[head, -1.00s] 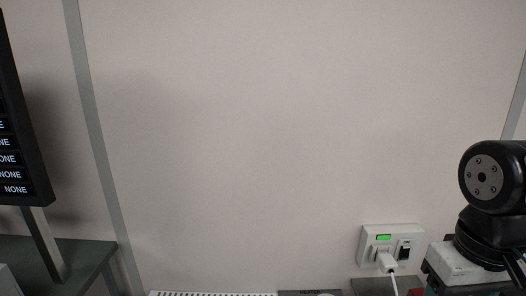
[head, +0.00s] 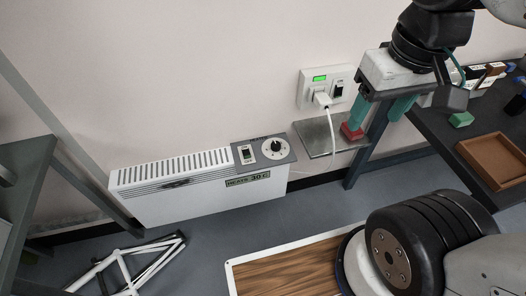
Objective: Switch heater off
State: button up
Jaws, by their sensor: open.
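The white heater (head: 215,192) stands low against the wall, left of centre in the head view. A grey control panel at its right end carries a small rocker switch (head: 246,154) and a round dial (head: 275,149). A label on its front (head: 248,180) seems to show a temperature, too small to read surely. The switch's position is too small to tell. My gripper (head: 376,121), with teal fingers, is open, to the right of the heater and apart from it. Its left finger is close to a red block (head: 352,131); I cannot tell whether they touch.
A wall socket (head: 312,95) with a green light, black switch and white plug is above a small grey shelf (head: 318,137). A dark desk (head: 440,127) with a brown tray (head: 490,165) is right. A white frame (head: 125,268) lies lower left. Open floor (head: 215,240) fronts the heater.

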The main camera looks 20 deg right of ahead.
aim_at(245, 153)
jog(key=u, duration=0.55)
jog(key=k, duration=0.65)
jog(key=u, duration=0.7)
jog(key=i, duration=1)
jog(key=z, duration=0.8)
